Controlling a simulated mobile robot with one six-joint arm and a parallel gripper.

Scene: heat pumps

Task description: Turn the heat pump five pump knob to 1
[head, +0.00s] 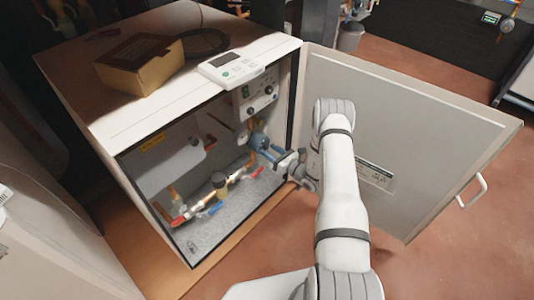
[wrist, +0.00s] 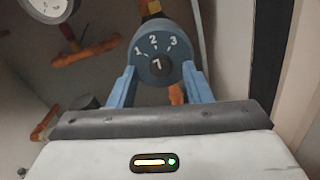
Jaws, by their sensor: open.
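The pump knob (wrist: 157,55) is a round blue-grey dial in the wrist view, with white 1, 2 and 3 around its upper face. A white mark shaped like a 7 sits on its dark centre; I cannot tell which number is set. My gripper (wrist: 160,80) has its two blue fingers apart, one on each side of the knob's lower part. Whether they touch it is unclear. In the head view my gripper (head: 268,151) reaches into the open heat pump cabinet (head: 205,115), at the blue pump (head: 257,139), partly hiding it.
The cabinet door (head: 420,130) stands open to the right of my arm. Pipes with red and blue valve handles (head: 215,209) run below and left of the pump. A gauge (wrist: 50,8) is at upper left in the wrist view. A cardboard box (head: 140,65) lies on top.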

